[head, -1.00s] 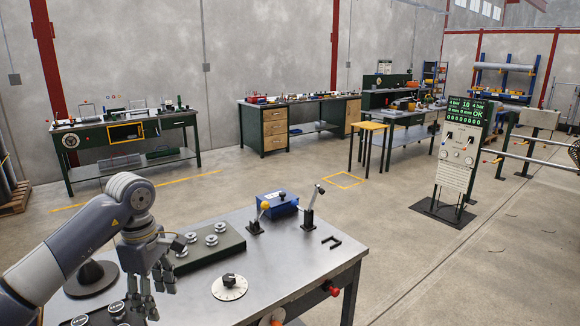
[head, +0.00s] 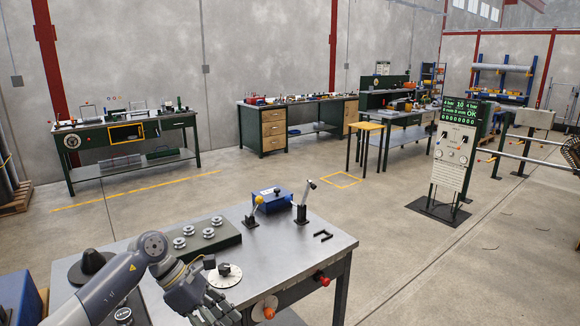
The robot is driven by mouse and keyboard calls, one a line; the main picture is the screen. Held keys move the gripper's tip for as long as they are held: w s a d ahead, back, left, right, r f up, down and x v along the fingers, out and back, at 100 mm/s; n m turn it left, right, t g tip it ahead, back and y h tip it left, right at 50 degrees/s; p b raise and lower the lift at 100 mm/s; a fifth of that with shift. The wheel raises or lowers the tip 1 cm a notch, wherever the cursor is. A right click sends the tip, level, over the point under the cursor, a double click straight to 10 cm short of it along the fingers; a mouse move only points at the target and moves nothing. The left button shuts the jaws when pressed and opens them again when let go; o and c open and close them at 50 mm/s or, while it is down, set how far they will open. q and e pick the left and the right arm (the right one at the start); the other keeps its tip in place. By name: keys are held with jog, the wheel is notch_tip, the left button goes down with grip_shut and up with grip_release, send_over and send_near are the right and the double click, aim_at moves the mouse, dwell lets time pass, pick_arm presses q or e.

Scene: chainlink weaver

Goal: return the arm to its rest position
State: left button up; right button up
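My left arm comes in from the lower left. Its gripper (head: 212,306) is low at the near edge of the steel-topped workbench (head: 290,252), with its dark fingers pointing down and right. The fingers run toward the bottom of the head view, and I cannot make out how far they are spread or whether anything is between them. My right gripper is not in view.
On the bench are a green block with several metal rollers (head: 200,238), a round dial (head: 224,275), a blue box (head: 272,201), a lever (head: 303,205) and a black bracket (head: 322,236). A control panel (head: 454,155) stands on the floor at right. The floor between is clear.

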pick_arm(q)
jog(key=w+d+f+n+t+h, duration=0.3)
jog(key=d+f+n+t+h, duration=0.45)
jog(key=f+n, duration=0.6)
jog(key=s+a+f+n+t+y, duration=0.3)
jog(key=a+f+n+y, duration=0.15)
jog(key=f+n, duration=0.5)
jog(key=s+a+f+n+t+y, duration=0.25)
jog(key=a+f+n+y, duration=0.2)
jog(key=f+n, duration=0.55)
jog(key=s+a+f+n+g+y, duration=0.2)
jog(key=s+a+f+n, duration=0.25)
jog(key=s+f, duration=0.4)
jog(key=s+a+f+n+g+y, duration=0.25)
jog(key=s+f+n, duration=0.35)
jog(key=s+f, duration=0.3)
jog(key=s+f+n+g, duration=0.3)
jog(key=s, duration=1.1)
jog(key=s+f+n+g+y, duration=0.1)
jog(key=s+f+n+g, duration=0.2)
jog(key=s, duration=1.2)
jog(key=shift+a+f, duration=0.4)
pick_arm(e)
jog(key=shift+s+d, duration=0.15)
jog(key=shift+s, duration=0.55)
